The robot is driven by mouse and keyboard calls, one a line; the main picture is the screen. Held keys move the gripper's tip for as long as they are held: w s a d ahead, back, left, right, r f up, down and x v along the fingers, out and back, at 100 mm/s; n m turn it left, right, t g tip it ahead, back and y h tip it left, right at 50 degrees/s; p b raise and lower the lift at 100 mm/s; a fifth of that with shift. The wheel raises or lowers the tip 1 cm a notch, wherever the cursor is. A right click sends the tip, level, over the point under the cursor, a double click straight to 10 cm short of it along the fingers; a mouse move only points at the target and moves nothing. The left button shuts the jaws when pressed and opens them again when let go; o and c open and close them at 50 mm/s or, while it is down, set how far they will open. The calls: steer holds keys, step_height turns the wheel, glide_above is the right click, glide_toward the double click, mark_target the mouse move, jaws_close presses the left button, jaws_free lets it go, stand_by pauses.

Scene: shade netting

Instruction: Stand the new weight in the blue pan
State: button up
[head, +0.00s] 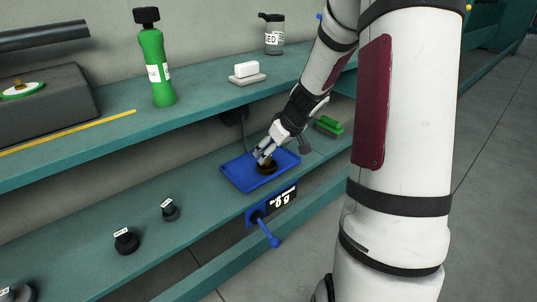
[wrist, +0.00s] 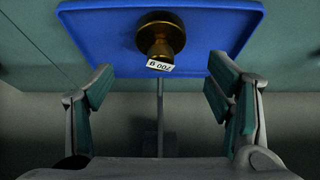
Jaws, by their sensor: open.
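A brass weight (wrist: 161,33) with a round base and a knob shows in the wrist view on the blue pan (wrist: 100,42), near its edge closest to me. It appears upright, with a small white label (wrist: 160,66) on its knob. In the head view the weight (head: 267,168) is partly hidden by my gripper (head: 263,157), over the blue pan (head: 241,176). My gripper is open; in the wrist view its two fingers (wrist: 161,92) are spread wide, left and right of the weight, with gaps and nothing between the pads.
A blue-framed display (head: 280,200) and a blue lever (head: 267,233) are at the lower shelf's front. Two dark labelled weights (head: 126,241) (head: 170,210) stand left on that shelf. A green brush (head: 328,126) lies behind the pan. The upper shelf (head: 205,100) holds a green bottle (head: 157,68).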

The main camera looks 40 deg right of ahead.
steer(key=p+v, duration=0.1)
steer(key=v, duration=0.5)
stand_by(0.5)
